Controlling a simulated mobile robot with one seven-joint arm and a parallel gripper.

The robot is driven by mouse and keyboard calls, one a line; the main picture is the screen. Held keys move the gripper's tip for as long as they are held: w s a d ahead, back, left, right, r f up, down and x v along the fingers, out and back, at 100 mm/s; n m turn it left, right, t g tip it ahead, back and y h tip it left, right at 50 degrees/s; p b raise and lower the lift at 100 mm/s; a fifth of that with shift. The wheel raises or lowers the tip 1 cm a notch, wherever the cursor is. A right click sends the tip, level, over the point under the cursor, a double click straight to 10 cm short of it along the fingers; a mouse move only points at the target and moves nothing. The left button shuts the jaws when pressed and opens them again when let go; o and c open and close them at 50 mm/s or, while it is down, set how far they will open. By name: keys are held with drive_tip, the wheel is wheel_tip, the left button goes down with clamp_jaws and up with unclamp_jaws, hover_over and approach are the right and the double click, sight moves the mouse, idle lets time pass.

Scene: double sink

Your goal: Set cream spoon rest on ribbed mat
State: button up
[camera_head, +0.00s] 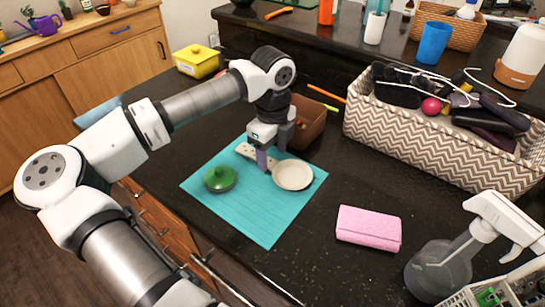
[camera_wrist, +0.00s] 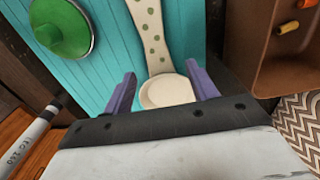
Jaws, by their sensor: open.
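The cream spoon rest (camera_head: 293,176) lies flat on the turquoise ribbed mat (camera_head: 265,222), toward its right corner. Its round bowl faces right and its dotted handle points back left. In the wrist view, the spoon rest (camera_wrist: 153,32) runs up from between the fingers, its bowl partly hidden by my gripper's body. My gripper (camera_head: 268,162) is low over the handle's bowl end, pointing down. In the wrist view, the purple fingers of my gripper (camera_wrist: 160,74) stand apart, one on each side of the spoon rest, with visible gaps. The mat's ribs (camera_wrist: 105,62) show there.
A green lid (camera_head: 219,178) sits on the mat's left part. A brown box (camera_head: 308,122) stands close behind my gripper. A pink case (camera_head: 368,228) lies right of the mat. A chevron basket (camera_head: 435,142) and spray bottle (camera_head: 440,268) are farther right.

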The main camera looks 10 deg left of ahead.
sight(273, 163)
wheel_tip(273, 163, up, 10)
drive_tip(key=b, duration=0.2)
drive_tip(key=shift+r, duration=0.1)
